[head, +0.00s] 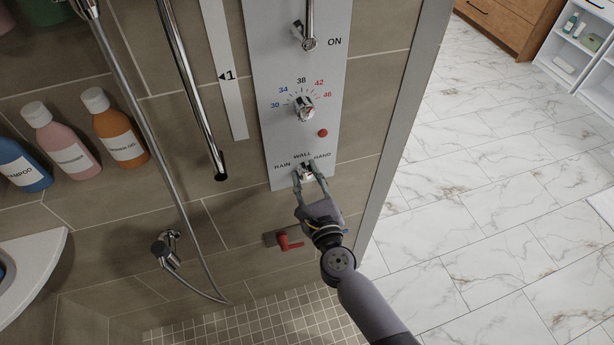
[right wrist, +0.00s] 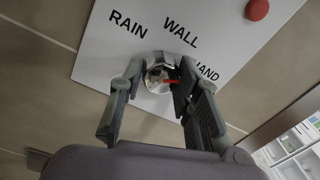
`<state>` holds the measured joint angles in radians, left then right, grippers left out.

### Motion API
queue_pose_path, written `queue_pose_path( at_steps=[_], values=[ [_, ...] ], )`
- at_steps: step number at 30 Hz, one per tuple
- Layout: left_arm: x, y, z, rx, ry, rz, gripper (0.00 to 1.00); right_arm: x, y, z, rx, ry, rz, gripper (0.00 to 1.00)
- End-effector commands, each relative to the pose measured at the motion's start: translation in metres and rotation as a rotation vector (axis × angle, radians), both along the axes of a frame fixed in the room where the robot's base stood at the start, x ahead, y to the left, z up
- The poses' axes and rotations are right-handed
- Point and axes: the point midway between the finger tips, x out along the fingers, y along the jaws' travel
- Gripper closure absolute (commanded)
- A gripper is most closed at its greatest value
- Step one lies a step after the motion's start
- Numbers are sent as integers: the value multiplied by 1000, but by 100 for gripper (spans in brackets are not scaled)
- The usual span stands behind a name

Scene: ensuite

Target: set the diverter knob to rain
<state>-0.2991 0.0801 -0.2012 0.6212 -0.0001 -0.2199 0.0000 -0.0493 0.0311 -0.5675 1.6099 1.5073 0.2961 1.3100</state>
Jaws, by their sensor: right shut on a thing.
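The diverter knob (head: 307,173) is a small chrome knob at the bottom of the white shower panel (head: 290,135), under the labels RAIN, WALL and HAND. In the right wrist view the knob (right wrist: 160,78) shows a red mark on its right side, toward the HAND label. My right gripper (head: 308,174) is shut on the knob, with one finger on each side; its fingers also show in the right wrist view (right wrist: 155,88). The fingers hide part of the knob and of the HAND label. My left gripper is not in view.
Above the knob are a red button (head: 322,133), a temperature dial (head: 302,107) and a chrome lever (head: 308,42). A red-handled valve (head: 289,242) sits below the panel. A shower hose (head: 178,190) hangs to the left, near several bottles. Marble floor (head: 480,180) lies open at right.

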Motion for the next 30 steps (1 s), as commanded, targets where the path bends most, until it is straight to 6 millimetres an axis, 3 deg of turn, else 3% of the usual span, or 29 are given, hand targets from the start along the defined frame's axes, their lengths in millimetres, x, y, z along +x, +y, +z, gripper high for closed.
queue_pose_path(
  at_steps=[9, 20, 30],
  values=[
    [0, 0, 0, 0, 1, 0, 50, 0, 0, 0, 0, 0, 1, 97],
    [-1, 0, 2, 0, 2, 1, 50, 0, 0, 0, -70, -21, 1, 97],
    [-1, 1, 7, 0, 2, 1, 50, 0, 0, 0, -320, -102, 1, 97]
  ],
)
